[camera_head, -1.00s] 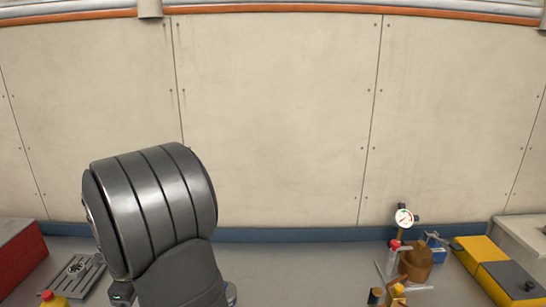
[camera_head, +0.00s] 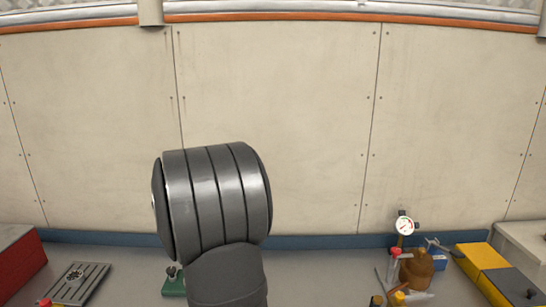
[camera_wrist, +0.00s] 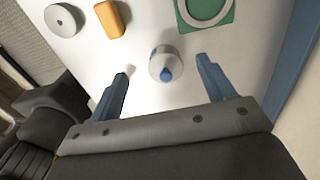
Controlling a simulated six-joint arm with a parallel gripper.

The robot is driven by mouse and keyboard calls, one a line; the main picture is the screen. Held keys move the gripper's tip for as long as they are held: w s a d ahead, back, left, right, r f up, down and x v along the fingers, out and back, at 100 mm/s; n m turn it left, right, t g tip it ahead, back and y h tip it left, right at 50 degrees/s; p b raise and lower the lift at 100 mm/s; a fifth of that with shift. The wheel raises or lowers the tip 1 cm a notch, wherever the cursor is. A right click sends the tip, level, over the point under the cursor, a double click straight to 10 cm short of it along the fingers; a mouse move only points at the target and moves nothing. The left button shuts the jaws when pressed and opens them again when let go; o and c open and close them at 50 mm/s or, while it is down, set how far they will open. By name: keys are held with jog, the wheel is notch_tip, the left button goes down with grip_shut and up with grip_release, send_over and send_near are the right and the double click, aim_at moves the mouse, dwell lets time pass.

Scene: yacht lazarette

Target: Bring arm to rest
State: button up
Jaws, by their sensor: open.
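My gripper (camera_wrist: 163,86) shows in the wrist view with its two blue fingers spread wide apart and nothing held between them. A small pale round object with a blue tip (camera_wrist: 165,66) stands on the white surface beyond and between the fingertips; I cannot tell how far below it is. In the head view my dark grey ribbed arm fills the lower middle, and my gripper is hidden behind it or out of frame.
A green piece with a pale ring (camera_wrist: 206,10), an orange block (camera_wrist: 110,18) and a grey disc (camera_wrist: 62,20) lie nearby. On the bench are a grey slotted plate (camera_head: 78,283), a red box (camera_head: 20,262), a gauge (camera_head: 404,226), a brown pot (camera_head: 417,269) and a yellow-grey case (camera_head: 497,274).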

jog(key=w+d, duration=0.7)
jog(key=d, duration=0.1)
jog(key=a+f, duration=0.2)
jog(key=a, duration=0.1)
jog(key=w+a+f, duration=0.1)
jog(key=a+f, duration=0.1)
jog(key=a, duration=0.2)
jog(key=a+f, duration=0.2)
jog(key=a, duration=0.2)
jog(key=shift+w+a, duration=0.2)
jog(key=shift+w, duration=0.05)
jog(key=s+d+r, duration=0.2)
jog(key=d+r, duration=0.4)
jog(key=d, duration=0.4)
jog(key=s+a, duration=0.5)
jog(key=shift+a, duration=0.2)
